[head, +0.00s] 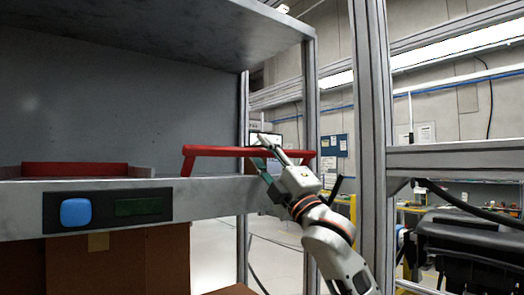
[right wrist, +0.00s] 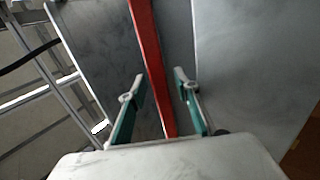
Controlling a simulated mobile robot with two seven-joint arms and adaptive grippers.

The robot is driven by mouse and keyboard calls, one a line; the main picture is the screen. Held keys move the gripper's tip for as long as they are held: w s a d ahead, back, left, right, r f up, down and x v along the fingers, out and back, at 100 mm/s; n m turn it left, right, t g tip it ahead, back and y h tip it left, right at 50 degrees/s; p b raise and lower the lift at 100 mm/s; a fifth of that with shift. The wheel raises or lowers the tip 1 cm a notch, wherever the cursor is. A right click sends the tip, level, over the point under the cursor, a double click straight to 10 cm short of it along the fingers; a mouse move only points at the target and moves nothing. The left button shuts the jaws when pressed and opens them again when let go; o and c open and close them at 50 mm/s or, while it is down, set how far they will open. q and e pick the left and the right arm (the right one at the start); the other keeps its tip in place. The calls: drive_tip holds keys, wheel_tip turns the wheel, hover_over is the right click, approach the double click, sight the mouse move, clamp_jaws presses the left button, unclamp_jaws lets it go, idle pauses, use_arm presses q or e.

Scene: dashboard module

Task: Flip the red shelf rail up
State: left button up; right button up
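The red shelf rail (head: 222,151) is at the right end of the grey shelf in the head view. Its long bar is above the shelf surface, with a bent leg at its left end. My right gripper (head: 264,150) is at the right part of the rail. In the right wrist view, the rail (right wrist: 152,60) runs between the two teal fingers of the right gripper (right wrist: 158,80). The fingers are open, with a gap visible on each side of the rail. My left gripper is not in view.
The shelf's front edge (head: 220,199) carries a dark panel with a blue button (head: 75,212). A red bin (head: 75,169) lies on the shelf at left. Brown boxes (head: 120,265) stand below. A metal post (head: 371,130) rises right of my right gripper.

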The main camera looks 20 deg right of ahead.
clamp_jaws()
